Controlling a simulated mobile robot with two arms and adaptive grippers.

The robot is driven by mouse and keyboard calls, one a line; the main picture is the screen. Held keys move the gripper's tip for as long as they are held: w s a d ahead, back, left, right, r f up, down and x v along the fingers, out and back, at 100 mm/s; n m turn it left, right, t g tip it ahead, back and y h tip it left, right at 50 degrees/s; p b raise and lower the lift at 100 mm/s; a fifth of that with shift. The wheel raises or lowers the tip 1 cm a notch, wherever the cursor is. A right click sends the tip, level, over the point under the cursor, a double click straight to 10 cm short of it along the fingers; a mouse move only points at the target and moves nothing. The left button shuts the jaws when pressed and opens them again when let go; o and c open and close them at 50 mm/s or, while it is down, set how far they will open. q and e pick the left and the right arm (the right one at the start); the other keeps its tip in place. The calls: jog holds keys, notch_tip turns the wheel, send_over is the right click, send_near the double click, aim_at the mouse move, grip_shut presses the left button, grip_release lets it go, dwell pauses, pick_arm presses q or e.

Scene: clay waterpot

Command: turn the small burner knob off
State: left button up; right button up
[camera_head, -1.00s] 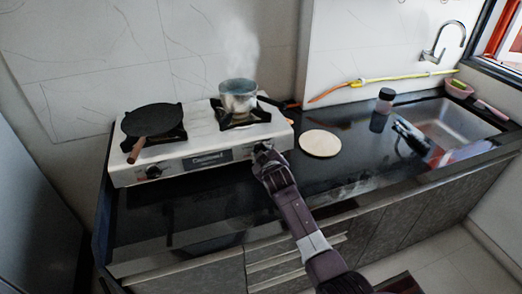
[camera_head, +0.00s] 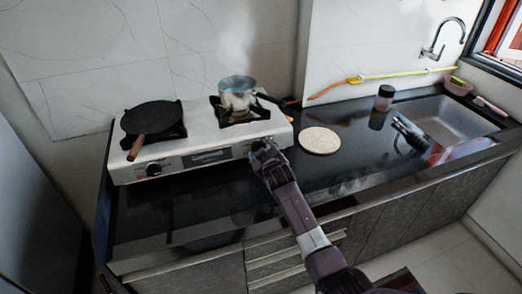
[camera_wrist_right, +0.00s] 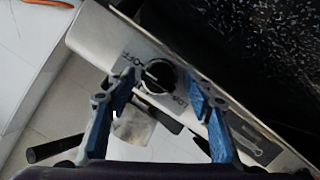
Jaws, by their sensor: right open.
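A white two-burner stove (camera_head: 205,135) stands on the black counter. The small burner's black knob (camera_wrist_right: 158,75) is on its front panel, with "OFF" and "LOW" printed beside it in the right wrist view. The knob's exact setting is hard to tell. My right gripper (camera_wrist_right: 160,84) is open, its blue-padded fingers on either side of the knob; I cannot tell whether they touch it. In the head view my right gripper (camera_head: 262,152) covers this knob at the stove's right front. My left gripper is not in view.
A steaming pot (camera_head: 238,90) sits on the right burner, and a dark flat pan (camera_head: 150,117) on the left one. The left knob (camera_head: 153,169) is uncovered. A round board (camera_head: 319,140), a jar (camera_head: 384,98) and the sink (camera_head: 450,118) lie to the right.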

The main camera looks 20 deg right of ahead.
jog(key=v, duration=1.2)
dwell(0.4)
